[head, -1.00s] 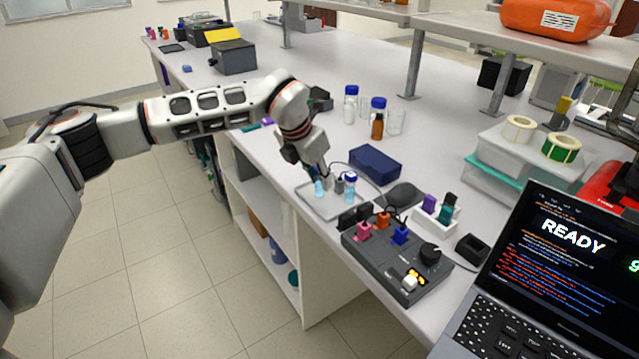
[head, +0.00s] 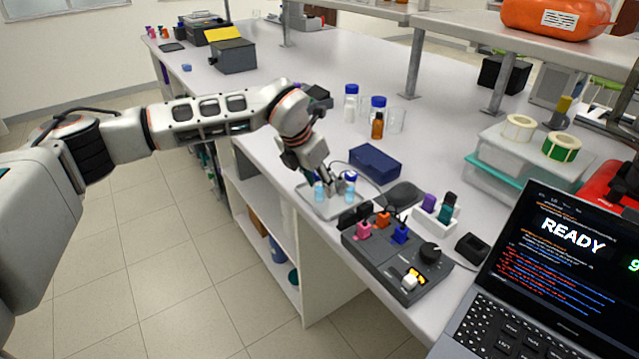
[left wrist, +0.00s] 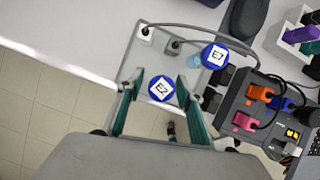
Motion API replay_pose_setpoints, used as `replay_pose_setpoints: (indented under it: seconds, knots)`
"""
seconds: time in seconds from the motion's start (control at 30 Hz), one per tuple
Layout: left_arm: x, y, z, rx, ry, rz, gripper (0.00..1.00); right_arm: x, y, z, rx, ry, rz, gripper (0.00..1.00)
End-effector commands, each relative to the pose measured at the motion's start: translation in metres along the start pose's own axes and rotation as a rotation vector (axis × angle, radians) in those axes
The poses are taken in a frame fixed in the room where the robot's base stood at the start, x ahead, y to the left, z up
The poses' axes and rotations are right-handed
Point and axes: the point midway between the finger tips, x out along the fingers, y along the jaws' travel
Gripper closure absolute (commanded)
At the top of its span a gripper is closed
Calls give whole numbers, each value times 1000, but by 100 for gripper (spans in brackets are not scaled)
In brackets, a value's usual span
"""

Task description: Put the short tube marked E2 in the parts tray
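The short tube marked E2 (left wrist: 161,88) has a blue cap with a white label and stands upright. In the head view the E2 tube (head: 319,193) shows pale blue, inside the grey parts tray (head: 327,210). A second capped tube (left wrist: 214,56), its label apparently E7, stands to its right in the wrist view, by the tray's right side; it also shows in the head view (head: 350,186). My left gripper (left wrist: 162,98) is open, its teal fingers on either side of the E2 cap with a gap on both sides. My right gripper is not in view.
Grey plugs with a cable (left wrist: 145,35) lie at the tray. A control box (head: 395,258) with coloured plugs stands in front, right of the tray. A dark blue box (head: 375,162), a mouse (head: 403,194) and several bottles (head: 377,125) stand beyond. The bench edge drops to the floor at left.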

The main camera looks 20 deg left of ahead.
Motion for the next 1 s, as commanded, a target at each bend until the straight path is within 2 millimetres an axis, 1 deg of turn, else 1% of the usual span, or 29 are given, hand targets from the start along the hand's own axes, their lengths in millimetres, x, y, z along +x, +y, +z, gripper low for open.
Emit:
replay_pose_setpoints:
  seconds: [0.17,0.4,0.5,0.6,0.77,1.0]
  knots:
    - [-28,1,1,0,-5,1,64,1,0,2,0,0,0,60]
    - [-77,1,1,0,-4,1,64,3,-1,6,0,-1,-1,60]
    - [-94,1,0,0,-3,2,64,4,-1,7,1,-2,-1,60]
    - [-106,1,0,0,-2,2,64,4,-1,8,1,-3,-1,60]
    - [-117,0,0,0,-1,0,64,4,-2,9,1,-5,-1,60]
    - [-118,0,0,0,-1,0,64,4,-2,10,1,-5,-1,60]
